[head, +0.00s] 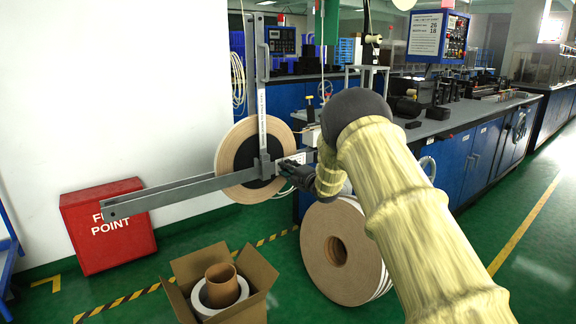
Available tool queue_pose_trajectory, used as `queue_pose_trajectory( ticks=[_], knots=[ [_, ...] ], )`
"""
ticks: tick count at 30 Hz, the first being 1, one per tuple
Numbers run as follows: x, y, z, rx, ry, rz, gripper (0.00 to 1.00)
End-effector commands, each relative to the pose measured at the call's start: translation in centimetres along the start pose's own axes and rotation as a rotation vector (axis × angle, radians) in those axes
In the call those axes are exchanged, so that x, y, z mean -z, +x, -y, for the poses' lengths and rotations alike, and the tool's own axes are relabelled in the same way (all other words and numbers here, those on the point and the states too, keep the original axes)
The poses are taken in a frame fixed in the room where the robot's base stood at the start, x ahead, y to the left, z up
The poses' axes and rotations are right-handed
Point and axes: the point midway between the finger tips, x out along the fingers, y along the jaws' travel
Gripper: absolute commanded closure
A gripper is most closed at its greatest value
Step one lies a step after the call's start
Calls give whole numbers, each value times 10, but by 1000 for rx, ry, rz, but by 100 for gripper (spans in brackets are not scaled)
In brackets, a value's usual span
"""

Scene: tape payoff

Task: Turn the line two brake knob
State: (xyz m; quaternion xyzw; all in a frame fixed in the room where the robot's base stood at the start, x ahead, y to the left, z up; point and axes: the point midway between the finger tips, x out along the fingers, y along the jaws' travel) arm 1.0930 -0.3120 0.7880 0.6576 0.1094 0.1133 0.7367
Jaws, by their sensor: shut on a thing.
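My gripper (289,179) is dark and small in the view, at the end of my cream-sleeved arm. It is at the right side of the hub of an upright tape reel (231,172). Its jaws are shut at the hub, on what appears to be the brake knob; the knob itself is hidden by the fingers. The reel has a tan rim and a dark centre, and hangs on a grey metal stand with an upright post (261,90) and a long arm (165,192) reaching left. I cannot read any line number.
A large tan roll (343,250) stands on the floor below my arm. An open cardboard box (251,306) holds a brown core and a white roll. A red fire point box (107,226) is by the wall. A blue bench with a grey top (455,121) runs along the right.

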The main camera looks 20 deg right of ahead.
Motion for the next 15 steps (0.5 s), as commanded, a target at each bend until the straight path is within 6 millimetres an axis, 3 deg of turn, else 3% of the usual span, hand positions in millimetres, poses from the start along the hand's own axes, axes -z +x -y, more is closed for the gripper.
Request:
queue_pose_trajectory(
  ticks=[15],
  knots=[
    [-3,-1,-3,16,490,-4,100]
  ],
)
